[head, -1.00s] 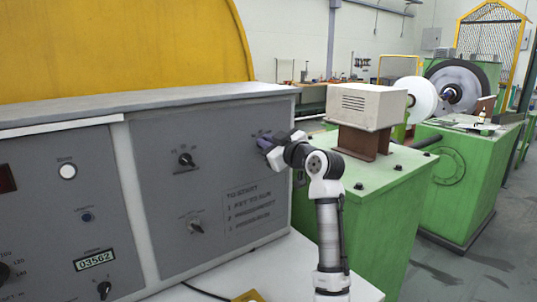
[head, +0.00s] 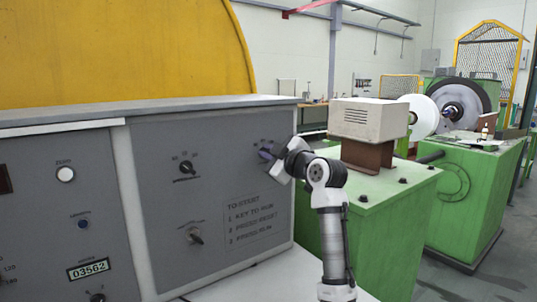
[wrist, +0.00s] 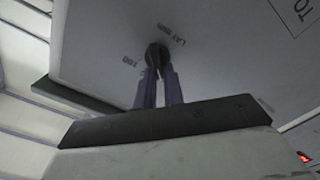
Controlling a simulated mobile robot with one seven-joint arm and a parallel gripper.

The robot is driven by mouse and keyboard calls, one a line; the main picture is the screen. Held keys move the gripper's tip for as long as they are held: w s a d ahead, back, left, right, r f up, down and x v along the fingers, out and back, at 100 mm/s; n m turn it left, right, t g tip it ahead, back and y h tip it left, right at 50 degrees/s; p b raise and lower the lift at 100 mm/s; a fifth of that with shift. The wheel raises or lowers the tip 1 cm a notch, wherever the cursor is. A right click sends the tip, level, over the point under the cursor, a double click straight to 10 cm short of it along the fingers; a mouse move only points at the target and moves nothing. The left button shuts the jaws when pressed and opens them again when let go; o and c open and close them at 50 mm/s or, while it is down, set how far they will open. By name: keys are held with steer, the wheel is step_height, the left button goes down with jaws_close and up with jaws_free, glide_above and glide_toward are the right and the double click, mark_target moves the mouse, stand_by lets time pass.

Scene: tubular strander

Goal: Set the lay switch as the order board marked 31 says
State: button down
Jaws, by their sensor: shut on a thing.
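The lay switch (wrist: 155,54) is a small dark knob on the grey panel, with "LAY" lettering beside it in the wrist view; part of the lettering is hidden or too small to read. My gripper (wrist: 157,78) has its two purple fingers shut on this knob. The knob's exact setting is hard to tell. No order board marked 31 shows in these frames.
Two other knobs, an upper one (head: 186,167) and a lower one (head: 195,236), sit on the same panel, left of printed start steps (head: 253,222). A counter reads 03562 (head: 88,268). A green machine base (head: 385,200) carrying a beige box (head: 368,119) stands close to my arm's right.

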steer(key=c, duration=1.5)
jaws_free()
steer(key=b+v, duration=0.4)
steer(key=v, duration=1)
